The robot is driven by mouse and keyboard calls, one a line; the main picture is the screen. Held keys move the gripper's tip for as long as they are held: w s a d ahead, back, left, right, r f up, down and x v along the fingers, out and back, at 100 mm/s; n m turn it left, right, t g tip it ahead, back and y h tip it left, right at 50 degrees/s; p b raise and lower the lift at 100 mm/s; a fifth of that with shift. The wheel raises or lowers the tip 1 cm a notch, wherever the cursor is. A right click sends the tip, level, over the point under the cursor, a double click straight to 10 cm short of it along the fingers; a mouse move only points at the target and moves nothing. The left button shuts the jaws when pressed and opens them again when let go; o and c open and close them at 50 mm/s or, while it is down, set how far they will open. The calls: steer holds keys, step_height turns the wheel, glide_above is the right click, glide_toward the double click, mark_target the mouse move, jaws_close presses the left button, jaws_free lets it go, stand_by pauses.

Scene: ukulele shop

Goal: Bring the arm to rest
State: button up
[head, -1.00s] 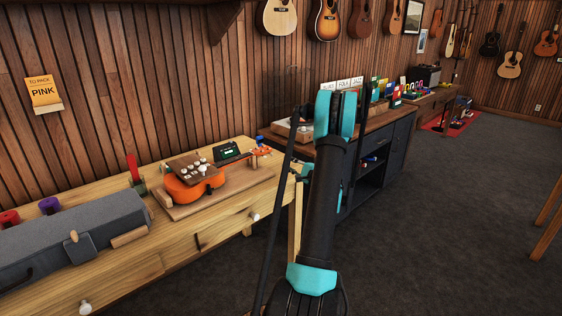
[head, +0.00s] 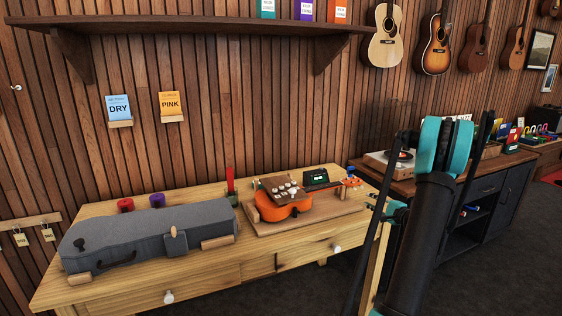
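My arm (head: 420,220) rises at the right of the head view, with a black link and a teal joint (head: 445,147) at its top. A smaller teal part of my arm (head: 396,211) shows just left of the link, above the right end of the workbench in the picture. I cannot make out my gripper's fingers; they seem hidden behind the link or out of the frame. I see nothing held.
A wooden workbench (head: 215,272) bears a closed grey case (head: 150,236) and an orange ukulele (head: 285,211) on a wooden board. A dark cabinet (head: 485,205) with a turntable stands to the right. A shelf (head: 190,24) and guitars are on the wall. Dark floor lies at lower right.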

steer(key=s+a+n+g, duration=0.1)
steer(key=a, duration=0.3)
steer(key=s+a+n+g, duration=0.1)
steer(key=s+a, duration=0.1)
steer(key=a, duration=0.2)
steer(key=s+a+r+n+g, duration=0.1)
steer(key=a+n, duration=0.1)
steer(key=a, duration=0.1)
steer(key=shift+s+a+g, duration=0.2)
steer(key=shift+a+g, duration=0.2)
steer(key=s+a+f+n+g+h, duration=0.1)
steer(key=s+a+n+g, duration=0.3)
steer(key=s+a, duration=0.6)
steer(key=s+a+f+n+g+h, duration=0.1)
steer(key=s+f+n+h, duration=0.1)
steer(key=s, duration=1)
steer(key=s+f+n+g+h, duration=0.2)
steer(key=s+n, duration=0.4)
steer(key=s, duration=0.6)
steer(key=shift+a+f+h, duration=0.4)
steer(key=shift+f+h, duration=0.45)
steer(key=shift+h, duration=0.05)
steer(key=shift+s, duration=0.1)
